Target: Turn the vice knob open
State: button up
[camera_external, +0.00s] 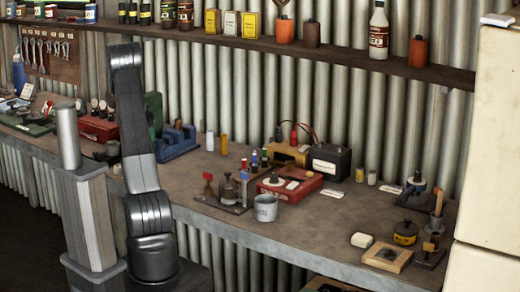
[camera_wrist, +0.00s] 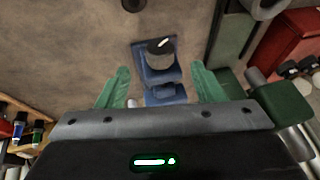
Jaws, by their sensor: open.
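A blue vice (camera_wrist: 160,70) stands on the bench, in the upper middle of the wrist view. Its round dark knob (camera_wrist: 160,46) carries a white stripe. My gripper (camera_wrist: 160,69) is open, with one green finger on each side of the vice in the picture. The knob appears beyond the fingertips, and nothing is between the fingers in their grip. In the external view the blue vice (camera_external: 176,142) is just right of my arm, near the corrugated wall. My gripper is hidden there behind the arm.
A green object (camera_wrist: 232,38) and a red box (camera_wrist: 280,32) stand to the right in the wrist view. A shelf (camera_external: 300,48) with bottles runs above the bench.

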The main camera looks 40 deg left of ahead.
jog(key=p+x, duration=0.1)
jog(key=x, duration=0.6)
jog(key=shift+c, duration=0.2)
jog(key=c, duration=0.9)
